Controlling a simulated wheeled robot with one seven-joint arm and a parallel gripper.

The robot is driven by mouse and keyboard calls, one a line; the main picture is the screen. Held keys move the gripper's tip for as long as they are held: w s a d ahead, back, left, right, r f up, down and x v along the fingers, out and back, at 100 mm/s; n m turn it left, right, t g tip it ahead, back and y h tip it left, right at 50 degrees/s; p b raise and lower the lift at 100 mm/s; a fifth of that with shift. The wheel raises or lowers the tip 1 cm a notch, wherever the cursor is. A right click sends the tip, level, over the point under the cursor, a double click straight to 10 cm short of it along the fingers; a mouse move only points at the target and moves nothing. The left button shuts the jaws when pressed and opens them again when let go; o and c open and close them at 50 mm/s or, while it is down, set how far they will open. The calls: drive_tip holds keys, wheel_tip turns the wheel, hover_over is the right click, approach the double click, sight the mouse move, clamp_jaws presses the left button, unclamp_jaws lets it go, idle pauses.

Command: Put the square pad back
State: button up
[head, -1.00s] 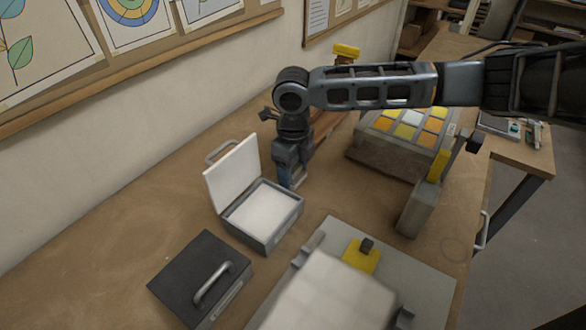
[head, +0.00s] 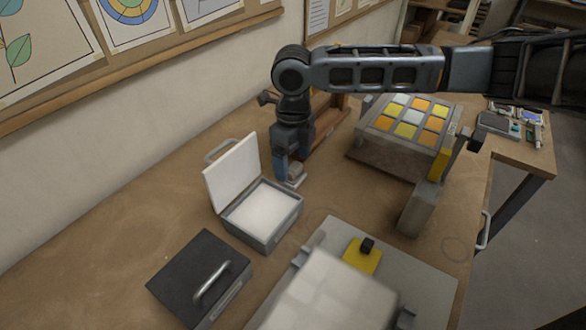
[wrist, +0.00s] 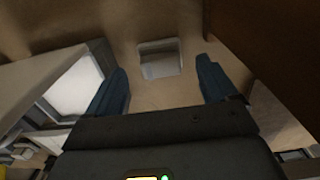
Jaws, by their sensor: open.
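A small light-grey, square-looking pad (head: 296,172) sits on the bench beside the open white-filled case. In the wrist view the pad (wrist: 160,60) shows as a pale square with rounded corners, ahead of and between my two blue fingers. My gripper (head: 283,178) points down close to it, its fingers partly covering the pad's left side in the head view. My gripper (wrist: 163,78) is open, with a gap between the fingers and nothing held. I cannot tell whether a finger touches the pad.
The open case (head: 262,238) stands just below my gripper, its raised lid (head: 232,172) to the left. A dark closed case (head: 190,272) lies at the front left. A stand with coloured tiles (head: 390,155) is to the right. A grey board (head: 430,270) lies at the front.

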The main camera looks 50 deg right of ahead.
sight(293, 167)
wheel_tip(293, 167, up, 8)
drive_tip(key=b, duration=0.1)
drive_tip(key=shift+r, duration=0.25)
idle(1.2)
